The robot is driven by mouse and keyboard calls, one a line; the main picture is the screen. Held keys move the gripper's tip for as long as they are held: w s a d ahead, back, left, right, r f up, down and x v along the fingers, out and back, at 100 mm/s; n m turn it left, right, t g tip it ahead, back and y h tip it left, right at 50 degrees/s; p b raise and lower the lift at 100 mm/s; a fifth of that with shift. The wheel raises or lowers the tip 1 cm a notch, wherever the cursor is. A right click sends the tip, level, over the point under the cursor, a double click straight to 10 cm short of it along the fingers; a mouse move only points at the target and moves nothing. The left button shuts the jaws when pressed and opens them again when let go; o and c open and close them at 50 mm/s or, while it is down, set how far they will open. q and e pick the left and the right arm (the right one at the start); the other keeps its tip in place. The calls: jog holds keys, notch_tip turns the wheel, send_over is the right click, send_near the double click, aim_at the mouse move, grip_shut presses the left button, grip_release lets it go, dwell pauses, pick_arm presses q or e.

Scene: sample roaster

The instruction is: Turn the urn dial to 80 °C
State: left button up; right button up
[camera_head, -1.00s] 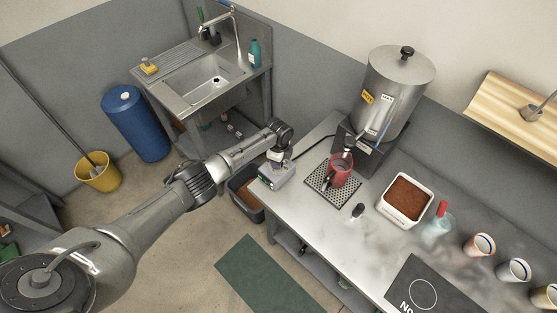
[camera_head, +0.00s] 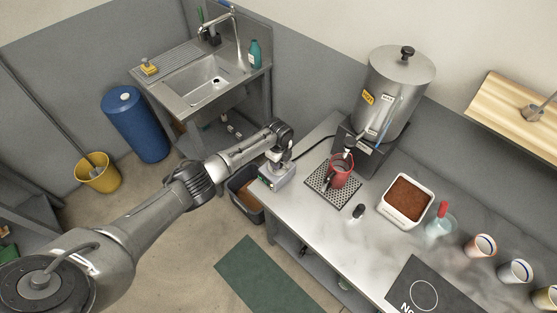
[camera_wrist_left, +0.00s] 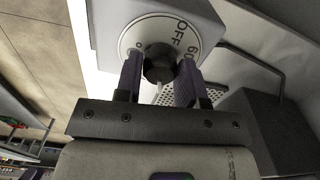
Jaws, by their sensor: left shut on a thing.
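The urn dial is on a grey control box (camera_head: 286,181) at the left end of the steel counter. In the left wrist view its pale round plate (camera_wrist_left: 129,44) bears the marks OFF and 60, with a dark knob (camera_wrist_left: 158,66) in the middle. My left gripper (camera_wrist_left: 160,72) is shut on the knob, one finger on each side. The 80 mark and the knob's pointer cannot be made out. The steel urn (camera_head: 397,90) stands behind on the counter. In the head view my left arm hides most of the dial. My right gripper is not in view.
A red mug (camera_head: 341,172) stands on the drip grate under the urn's tap. A white tray of brown grounds (camera_head: 388,213), a flask (camera_head: 437,227) and several cups (camera_head: 480,246) are further right. A dark bin (camera_head: 241,200) stands below the counter's left end.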

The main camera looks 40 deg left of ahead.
pick_arm(q)
jog(key=o, duration=0.9)
jog(key=shift+r, duration=0.1)
notch_tip(320, 180, up, 14)
jog(key=shift+f+p, duration=0.15)
jog(key=shift+p, duration=0.5)
